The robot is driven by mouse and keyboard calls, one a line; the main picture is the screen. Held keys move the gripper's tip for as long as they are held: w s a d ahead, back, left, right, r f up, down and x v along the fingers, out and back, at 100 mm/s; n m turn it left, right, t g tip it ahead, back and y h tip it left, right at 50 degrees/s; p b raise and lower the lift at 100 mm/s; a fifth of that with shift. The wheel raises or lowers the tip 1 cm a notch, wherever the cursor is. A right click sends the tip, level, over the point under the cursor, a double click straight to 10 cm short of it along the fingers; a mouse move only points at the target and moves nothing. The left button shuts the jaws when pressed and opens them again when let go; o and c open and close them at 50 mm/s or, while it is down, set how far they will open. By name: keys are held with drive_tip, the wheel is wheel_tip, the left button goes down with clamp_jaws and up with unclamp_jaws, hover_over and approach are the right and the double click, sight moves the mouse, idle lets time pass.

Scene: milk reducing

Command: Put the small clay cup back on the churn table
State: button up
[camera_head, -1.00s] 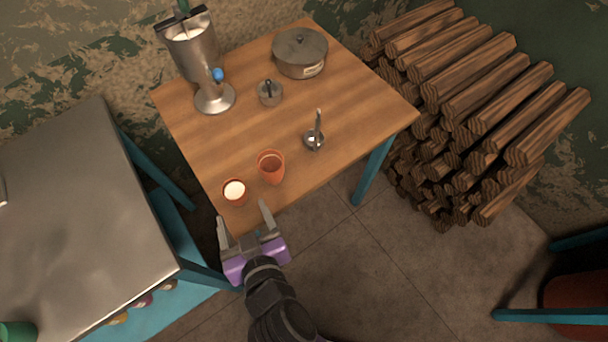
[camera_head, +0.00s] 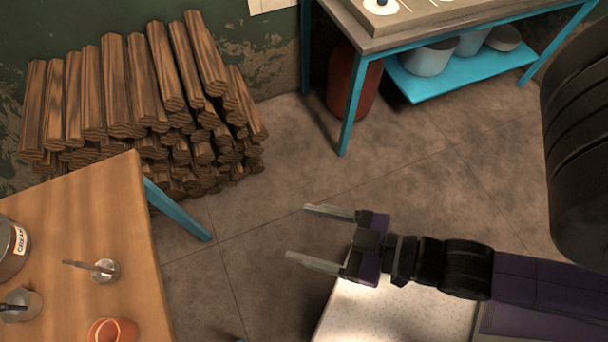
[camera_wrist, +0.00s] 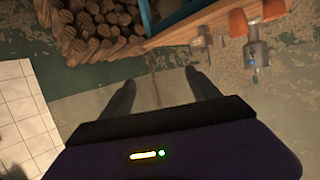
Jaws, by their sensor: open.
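A small clay cup (camera_head: 112,332), terracotta and cut off by the lower frame edge, stands on the wooden table (camera_head: 70,215) at left in the head view. In the wrist view two clay-coloured cups show at upper right, one (camera_wrist: 238,22) beside the other (camera_wrist: 272,9). I cannot tell which is the task's cup, nor which table is the churn table. My gripper (camera_head: 297,232) is open and empty over the floor, right of the wooden table and apart from it. Its spread fingers (camera_wrist: 158,78) hold nothing in the wrist view.
A metal pot labelled cream (camera_head: 12,245) and a small metal cup with a handle (camera_head: 104,272) stand on the wooden table. A firewood stack (camera_head: 140,100) lies behind it. A turquoise-legged table (camera_head: 440,27) stands at upper right. The floor between is clear.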

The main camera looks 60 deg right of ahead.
drive_tip(key=shift+m+t+h, duration=0.3)
drive_tip(key=shift+m+h, duration=0.3)
drive_tip(key=shift+h, duration=0.3)
drive_tip(key=s+d+r, duration=0.3)
drive_tip(key=shift+r, duration=0.3)
